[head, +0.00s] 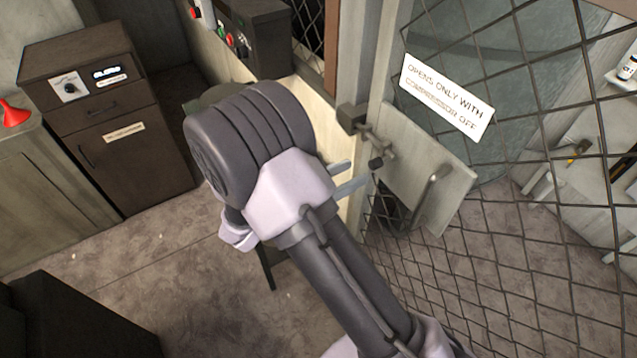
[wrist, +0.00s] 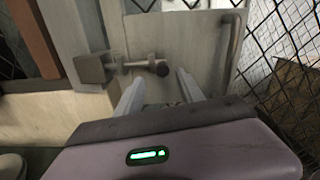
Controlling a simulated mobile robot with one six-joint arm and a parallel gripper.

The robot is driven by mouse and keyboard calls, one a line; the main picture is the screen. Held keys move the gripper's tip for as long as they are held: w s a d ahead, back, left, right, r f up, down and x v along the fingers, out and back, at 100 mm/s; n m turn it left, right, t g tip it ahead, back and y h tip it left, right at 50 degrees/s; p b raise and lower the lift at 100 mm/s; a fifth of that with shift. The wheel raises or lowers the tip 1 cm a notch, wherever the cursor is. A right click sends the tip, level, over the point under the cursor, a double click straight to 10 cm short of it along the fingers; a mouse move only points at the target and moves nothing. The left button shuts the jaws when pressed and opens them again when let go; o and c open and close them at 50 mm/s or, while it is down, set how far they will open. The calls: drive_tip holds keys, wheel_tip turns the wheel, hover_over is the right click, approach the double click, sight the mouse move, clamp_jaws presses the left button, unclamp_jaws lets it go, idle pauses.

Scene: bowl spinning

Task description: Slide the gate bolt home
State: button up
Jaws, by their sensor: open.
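The gate bolt (head: 378,146) is a dark metal rod with a round knob (head: 376,163), mounted on a pale plate (head: 440,180) on the mesh gate. The bolt (wrist: 135,65) and knob (wrist: 162,68) also show in the wrist view. A blocky keeper (head: 351,116) sits on the post left of the bolt; it also shows in the wrist view (wrist: 90,68). I cannot tell whether the rod's end is inside it. My gripper (head: 359,172) is open and empty, its fingertips close to the knob. In the wrist view the fingertips (wrist: 160,76) lie either side of the knob, just below it.
A bent grab handle (head: 430,195) stands out from the plate, right of the bolt. A white sign (head: 447,95) hangs on the mesh above. A dark control box (head: 250,40) and a brown cabinet (head: 110,110) stand left. Open floor (head: 150,270) lies at lower left.

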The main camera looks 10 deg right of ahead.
drive_tip(key=p+v, duration=0.1)
drive_tip(key=v, duration=0.8)
drive_tip(key=shift+a, duration=0.2)
drive_tip(key=s+d+r+m+g+y+b, duration=0.2)
drive_tip(key=s+d+m+g+y+b, duration=0.3)
drive_tip(key=s+d+m+g+y, duration=0.65)
drive_tip(key=s+a+r+m+t+y+b, duration=0.1)
drive_tip(key=s+a+m+t+y+b, duration=0.1)
drive_tip(key=m, duration=0.6)
drive_tip(key=s+a+r+m+t+y+b, duration=0.2)
drive_tip(key=s+a+m+t+y, duration=0.1)
drive_tip(key=a+m+t+y, duration=0.2)
drive_tip(key=a+m+t, duration=0.2)
drive_tip(key=m+t, duration=0.1)
drive_tip(key=t, duration=0.1)
drive_tip(key=shift+s+m, duration=0.2)
drive_tip(key=shift+m, duration=0.15)
drive_tip(key=shift+y, duration=0.25)
